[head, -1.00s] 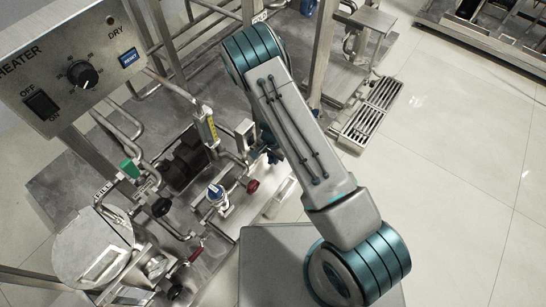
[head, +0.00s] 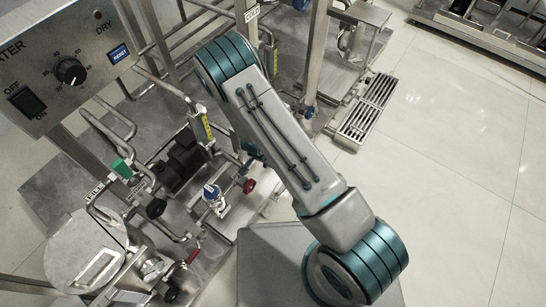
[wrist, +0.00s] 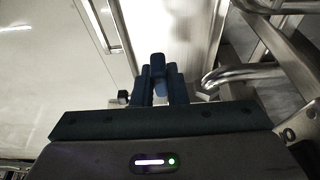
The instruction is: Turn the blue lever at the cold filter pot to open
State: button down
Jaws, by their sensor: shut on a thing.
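In the wrist view a blue lever (wrist: 158,62) stands between the dark fingers of my gripper (wrist: 159,86). The fingers are shut on it, and its end shows past their tips. The valve body below the lever is mostly hidden by the fingers and the gripper housing. A label that seems to read COLD (head: 252,13) shows at the top, beside the arm. I cannot tell the cold filter pot apart clearly.
A heater panel (head: 62,62) stands at the upper left. Pipes with a green handle (head: 122,168), a blue-topped fitting (head: 212,193) and a red knob (head: 249,186) lie left of my arm. A floor grate (head: 367,107) is to the right, with open tiled floor beyond.

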jog(key=shift+a+f+t+h, duration=0.1)
jog(key=shift+f+t+h, duration=0.3)
jog(key=shift+t, duration=0.1)
jog(key=c, duration=1.4)
grip_release()
jog(key=shift+c, duration=0.2)
jog(key=shift+r, duration=0.1)
jog(key=p+v, duration=0.7)
jog(key=v, duration=0.6)
jog(key=shift+r, duration=0.35)
jog(key=shift+s+a, duration=0.1)
